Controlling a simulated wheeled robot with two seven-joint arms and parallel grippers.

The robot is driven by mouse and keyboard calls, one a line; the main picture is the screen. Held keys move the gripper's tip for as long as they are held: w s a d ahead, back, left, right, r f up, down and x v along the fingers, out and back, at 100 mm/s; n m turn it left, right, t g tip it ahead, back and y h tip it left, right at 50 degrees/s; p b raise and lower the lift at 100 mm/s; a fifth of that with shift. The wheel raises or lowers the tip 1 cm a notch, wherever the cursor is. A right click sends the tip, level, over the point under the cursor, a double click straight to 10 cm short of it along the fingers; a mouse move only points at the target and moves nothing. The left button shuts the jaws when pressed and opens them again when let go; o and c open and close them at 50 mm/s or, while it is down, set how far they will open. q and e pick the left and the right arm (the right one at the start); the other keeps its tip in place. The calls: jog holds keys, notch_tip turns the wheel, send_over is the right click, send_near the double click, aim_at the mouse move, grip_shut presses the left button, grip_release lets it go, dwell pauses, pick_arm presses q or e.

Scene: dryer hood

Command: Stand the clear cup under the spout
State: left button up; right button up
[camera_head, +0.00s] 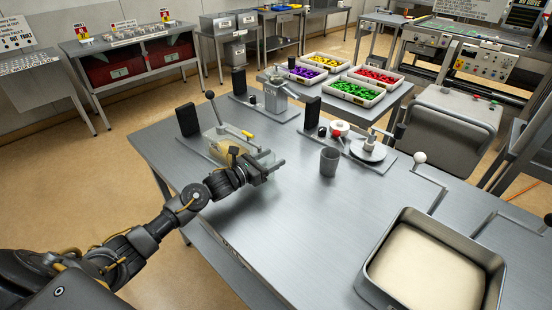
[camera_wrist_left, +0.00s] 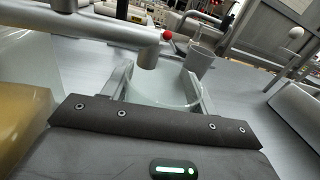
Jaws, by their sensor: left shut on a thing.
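The clear cup (camera_wrist_left: 165,92) shows in the left wrist view between the two fingers of my left gripper (camera_wrist_left: 158,88). The gripper is shut on it. A grey spout (camera_wrist_left: 148,56) points down from a horizontal pipe, and its lower end appears over or just beyond the cup's rim; the exact depth between them is hard to tell. In the head view my left gripper (camera_head: 268,168) is low at the front right of a clear tank (camera_head: 228,148) with yellow contents. The cup is mostly hidden there. My right gripper is not in view.
A grey cup (camera_head: 329,161) stands on the table (camera_head: 250,235) right of my gripper. Behind are a lever dispenser (camera_head: 275,96) and a station with a round plate (camera_head: 368,150). A deep tray (camera_head: 482,290) is at front right. The table's front middle is clear.

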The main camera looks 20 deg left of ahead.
pick_arm(q)
jog(key=shift+w+a+f, duration=0.1)
jog(key=shift+w+f, duration=0.05)
jog(key=shift+f, duration=0.45)
jog(key=shift+w+a+f, duration=0.1)
jog(key=shift+f, duration=0.45)
jog(key=shift+s+r, duration=0.35)
jog(key=shift+s, duration=0.05)
jog(key=shift+c, duration=0.5)
jog(key=shift+s+r, duration=0.1)
jog(key=shift+s, duration=0.1)
jog(key=shift+w+b, duration=0.1)
jog(key=shift+b, duration=0.2)
jog(key=o, duration=0.6)
jog(key=shift+w+d+f, duration=0.1)
jog(key=shift+w+f, duration=0.1)
jog(key=shift+f, duration=0.15)
jog(key=o, duration=0.4)
jog(key=shift+o, duration=0.2)
jog(key=shift+s+r, duration=0.1)
jog(key=shift+r, duration=0.05)
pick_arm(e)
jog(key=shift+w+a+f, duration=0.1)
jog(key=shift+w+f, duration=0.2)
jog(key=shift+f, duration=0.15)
